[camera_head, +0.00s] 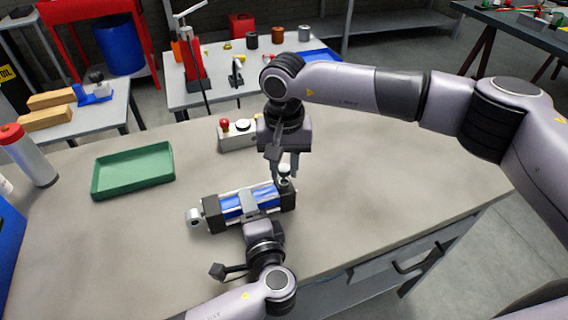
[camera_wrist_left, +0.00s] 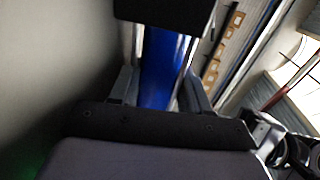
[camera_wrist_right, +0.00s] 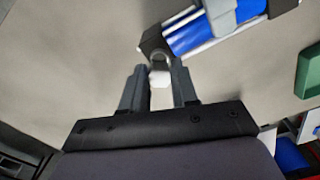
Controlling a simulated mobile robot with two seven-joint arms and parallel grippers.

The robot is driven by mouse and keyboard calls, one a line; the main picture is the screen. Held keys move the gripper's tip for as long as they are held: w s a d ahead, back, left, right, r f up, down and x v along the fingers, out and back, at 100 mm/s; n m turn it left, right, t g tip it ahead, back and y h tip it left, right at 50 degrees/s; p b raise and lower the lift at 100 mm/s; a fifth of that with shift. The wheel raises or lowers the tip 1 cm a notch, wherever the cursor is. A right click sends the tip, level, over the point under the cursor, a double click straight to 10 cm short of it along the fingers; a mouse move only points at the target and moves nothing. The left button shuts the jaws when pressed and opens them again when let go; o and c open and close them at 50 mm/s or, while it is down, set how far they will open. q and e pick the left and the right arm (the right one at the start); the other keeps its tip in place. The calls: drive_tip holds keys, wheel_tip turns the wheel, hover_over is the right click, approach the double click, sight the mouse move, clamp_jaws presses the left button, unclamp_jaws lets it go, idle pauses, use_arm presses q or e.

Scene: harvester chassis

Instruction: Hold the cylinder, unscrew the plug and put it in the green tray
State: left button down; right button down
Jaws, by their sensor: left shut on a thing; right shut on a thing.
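The cylinder (camera_head: 232,209), a blue barrel with black end blocks and metal rods, lies on the workbench. My left gripper (camera_head: 250,212) is shut on its middle from the near side. The blue barrel (camera_wrist_left: 162,68) shows between the fingers in the left wrist view. My right gripper (camera_head: 285,165) points down at the cylinder's right end and is shut on the plug (camera_head: 285,170). In the right wrist view the pale plug (camera_wrist_right: 159,78) is between the fingertips, beside the black end block; its thread is not visible. The empty green tray (camera_head: 133,172) lies left of the cylinder.
A control box with a red button (camera_head: 238,133) stands behind the cylinder. A red-capped bottle (camera_head: 30,155) stands at the left, near a blue bin (camera_head: 8,250). The bench between tray and cylinder is clear. Side tables with parts stand behind.

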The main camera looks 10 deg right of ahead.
sight(284, 168)
use_arm(q)
drive_tip(key=shift+f, duration=0.1)
use_arm(e)
drive_tip(key=shift+r, duration=2.05)
use_arm(q)
drive_tip(key=c, duration=0.8)
unclamp_jaws()
drive_tip(key=o, duration=0.4)
drive_tip(key=shift+s, duration=0.15)
drive_tip(key=shift+c, duration=0.2)
use_arm(e)
drive_tip(key=shift+s, duration=0.1)
use_arm(q)
drive_tip(key=shift+f, duration=0.1)
